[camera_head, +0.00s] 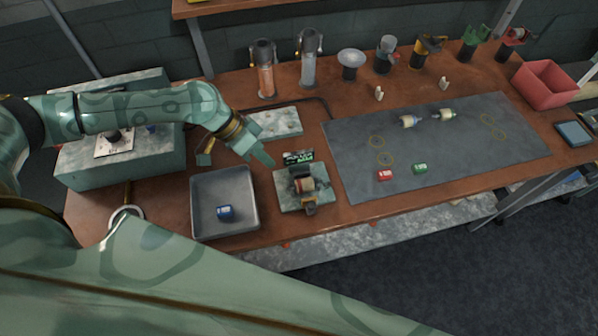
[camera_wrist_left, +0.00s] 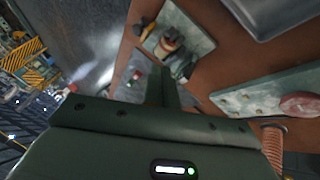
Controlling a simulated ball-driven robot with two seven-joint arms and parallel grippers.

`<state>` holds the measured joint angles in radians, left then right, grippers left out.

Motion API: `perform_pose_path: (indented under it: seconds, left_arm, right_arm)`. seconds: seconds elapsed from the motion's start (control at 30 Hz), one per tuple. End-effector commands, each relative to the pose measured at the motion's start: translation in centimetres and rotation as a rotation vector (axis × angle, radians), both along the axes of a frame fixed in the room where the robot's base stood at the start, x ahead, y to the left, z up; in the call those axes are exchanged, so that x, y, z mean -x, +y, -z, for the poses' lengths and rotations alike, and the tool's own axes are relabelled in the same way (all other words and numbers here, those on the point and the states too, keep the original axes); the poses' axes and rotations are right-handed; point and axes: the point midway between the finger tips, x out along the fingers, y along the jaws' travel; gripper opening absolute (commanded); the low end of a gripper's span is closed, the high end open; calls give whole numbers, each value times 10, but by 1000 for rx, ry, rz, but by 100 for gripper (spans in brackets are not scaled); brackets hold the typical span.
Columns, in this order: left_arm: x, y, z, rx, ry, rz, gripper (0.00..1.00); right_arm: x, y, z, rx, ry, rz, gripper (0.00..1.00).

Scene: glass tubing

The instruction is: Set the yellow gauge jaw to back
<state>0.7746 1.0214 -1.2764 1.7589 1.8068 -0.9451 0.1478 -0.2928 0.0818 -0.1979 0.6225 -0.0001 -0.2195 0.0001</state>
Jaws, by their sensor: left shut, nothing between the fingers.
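A small gauge fixture on a pale green plate (camera_head: 288,202) stands on the bench right of the grey tray. It holds a cream and red cylindrical piece (camera_head: 304,186). A dark block with a yellow-orange part (camera_head: 310,207) sits at its near end and looks like the yellow jaw; its exact setting is too small to tell. In the left wrist view the yellow-orange part (camera_wrist_left: 146,29) shows at the fixture's end. My left gripper (camera_head: 266,159) is shut and empty, behind and left of the fixture, apart from it. My right gripper is not in view.
A pale slab (camera_head: 280,122) lies behind. A grey mat (camera_head: 440,140) with small blocks lies to the right.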

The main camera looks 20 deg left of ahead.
Motion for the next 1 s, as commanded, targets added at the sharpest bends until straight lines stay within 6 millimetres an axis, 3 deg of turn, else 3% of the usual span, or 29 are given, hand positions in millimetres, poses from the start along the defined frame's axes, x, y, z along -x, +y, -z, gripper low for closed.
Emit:
perform_pose_path:
  seconds: [0.17, 0.3, 0.57, 0.8, 1.0]
  left_arm:
    - [-1, -10, 16, 5, 8, -5, 0]
    - [-4, -27, 39, 5, 8, -4, 0]
    - [-9, -57, 85, 4, 6, -3, 0]
    - [7, -84, 85, 3, 4, -2, 0]
    - [10, -89, 87, 3, 4, -5, 0]
  right_arm:
    - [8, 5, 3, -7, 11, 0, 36]
    - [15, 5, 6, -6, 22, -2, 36]
    - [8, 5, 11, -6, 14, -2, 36]
    - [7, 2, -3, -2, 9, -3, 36]
    - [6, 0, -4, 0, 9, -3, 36]
